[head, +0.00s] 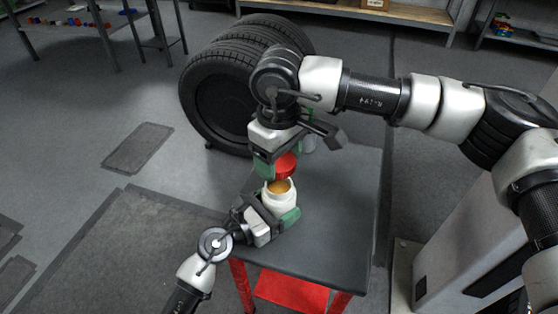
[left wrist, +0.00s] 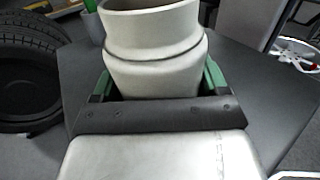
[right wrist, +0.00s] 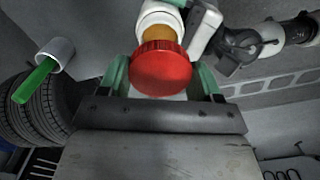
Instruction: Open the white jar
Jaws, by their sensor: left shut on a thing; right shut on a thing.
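The white jar (head: 279,197) is upright over the dark table, its mouth uncovered and amber contents showing inside. My left gripper (head: 277,218) is shut around the jar's body; the left wrist view shows the jar (left wrist: 153,60) between its green fingers. The red lid (head: 286,165) is off the jar, just above its mouth. My right gripper (head: 277,168) points down and is shut on the lid. In the right wrist view the lid (right wrist: 161,68) is between the green fingers, with the open jar (right wrist: 160,20) beyond it.
The dark table top (head: 337,220) is clear to the right of the jar. Black tyres (head: 215,110) stand behind the table. A white cup with a green object (right wrist: 55,55) shows left in the right wrist view. A grey cabinet (head: 460,235) stands to the right.

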